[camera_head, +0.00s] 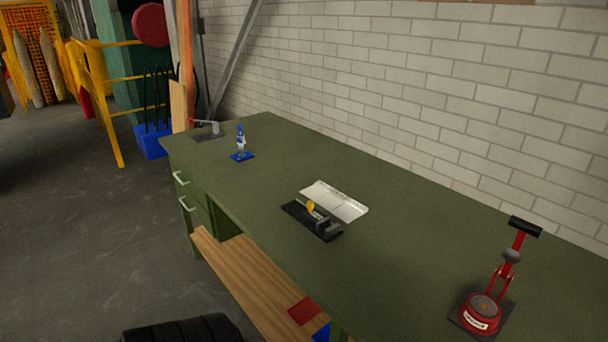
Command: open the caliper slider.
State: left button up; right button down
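No caliper can be made out for certain. Several small devices stand on the green workbench (385,245). Near its middle is a dark device with a yellow part (313,220), beside a flat pale metal piece (336,200); which part of it, if any, is a slider is too small to tell. A small blue device (240,144) stands upright further back. A grey device with a red-tipped arm (209,129) is at the far end. Neither of my grippers is in view.
A red device with a black handle (497,285) stands at the near right of the bench. A white brick wall (430,95) runs behind it. Drawers and a wooden shelf (250,285) are below. A black ribbed object (183,331) is at the bottom edge. Grey floor is open at left.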

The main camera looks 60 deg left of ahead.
aim_at(318, 219)
jog(key=u, duration=1.7)
jog(key=i+j+z, duration=0.15)
jog(key=j+z, duration=0.15)
jog(key=i+j+z, duration=0.25)
jog(key=j+z, duration=0.3)
jog(key=j, duration=0.2)
jog(key=j+z, duration=0.3)
jog(key=i+j, duration=0.05)
jog(key=j, duration=0.05)
